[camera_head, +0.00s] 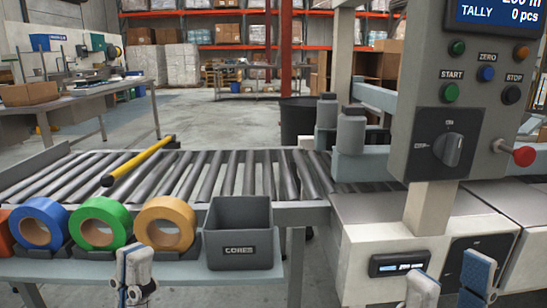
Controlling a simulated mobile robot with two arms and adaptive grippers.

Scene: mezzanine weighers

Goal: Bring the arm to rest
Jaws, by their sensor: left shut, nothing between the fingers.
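My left gripper (134,272) stands at the bottom, left of centre, in front of the shelf with the tape rolls. Its fingers are together with nothing seen between them. My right gripper (450,279) is at the bottom right, in front of the weigher. Its two fingers are spread wide apart and nothing shows between them. The rest of both arms is out of view below.
Blue (24,232), green (88,232) and orange tape rolls (152,232) stand beside a grey bin (238,250) on the front shelf. A yellow bar (138,161) lies across the roller conveyor (260,184). A control panel (468,100) rises at right.

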